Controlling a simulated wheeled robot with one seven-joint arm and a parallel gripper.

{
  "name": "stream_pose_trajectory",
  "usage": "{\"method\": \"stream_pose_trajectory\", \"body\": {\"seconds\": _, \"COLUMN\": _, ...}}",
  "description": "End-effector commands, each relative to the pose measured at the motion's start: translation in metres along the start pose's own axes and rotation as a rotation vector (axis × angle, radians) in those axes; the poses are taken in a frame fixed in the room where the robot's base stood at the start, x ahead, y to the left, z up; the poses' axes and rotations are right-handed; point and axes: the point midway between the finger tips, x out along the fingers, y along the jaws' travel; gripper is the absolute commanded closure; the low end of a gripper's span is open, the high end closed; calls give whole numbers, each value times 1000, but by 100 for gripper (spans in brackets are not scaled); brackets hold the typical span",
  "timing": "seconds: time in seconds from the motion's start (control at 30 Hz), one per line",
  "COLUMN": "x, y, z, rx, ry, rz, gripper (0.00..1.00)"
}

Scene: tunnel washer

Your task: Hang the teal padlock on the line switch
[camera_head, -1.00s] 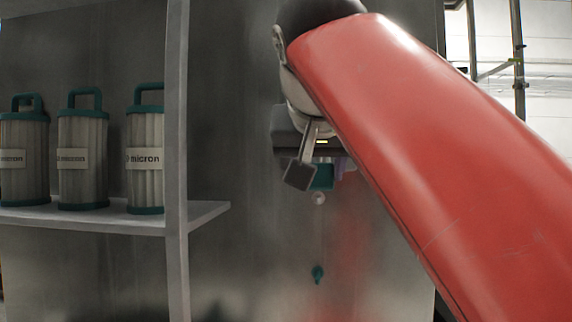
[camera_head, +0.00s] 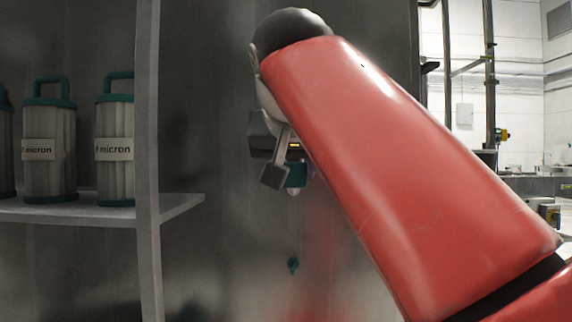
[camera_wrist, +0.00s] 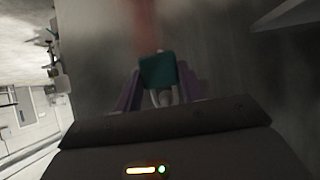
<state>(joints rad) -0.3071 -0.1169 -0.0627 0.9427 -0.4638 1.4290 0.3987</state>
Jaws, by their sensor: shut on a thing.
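The teal padlock (camera_wrist: 158,72) is between the purple fingers of my gripper (camera_wrist: 160,90) in the wrist view. A pale curved part, probably its shackle, shows just below the teal body. In the head view the padlock (camera_head: 297,174) is a small teal block under the dark gripper body, partly hidden by my red arm. My gripper is shut on it and holds it in the air in front of the grey metal wall. I cannot make out the line switch in either view.
A small teal object or reflection (camera_head: 293,265) shows low on the grey metal wall (camera_head: 215,120). At left, a grey shelf (camera_head: 170,208) holds teal-capped filter cartridges (camera_head: 115,145). A bright room with pipes opens at the right.

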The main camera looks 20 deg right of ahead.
Motion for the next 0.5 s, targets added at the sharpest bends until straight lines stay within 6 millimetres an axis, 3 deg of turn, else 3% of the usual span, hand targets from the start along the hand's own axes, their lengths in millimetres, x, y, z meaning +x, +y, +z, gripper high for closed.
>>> {"method": "stream_pose_trajectory", "body": {"seconds": 0.4, "x": 0, "y": 0, "z": 0, "rx": 0, "ry": 1, "rz": 0, "gripper": 85}}
{"method": "stream_pose_trajectory", "body": {"seconds": 0.43, "x": 0, "y": 0, "z": 0, "rx": 0, "ry": 1, "rz": 0, "gripper": 57}}
{"method": "stream_pose_trajectory", "body": {"seconds": 0.5, "x": 0, "y": 0, "z": 0, "rx": 0, "ry": 1, "rz": 0, "gripper": 48}}
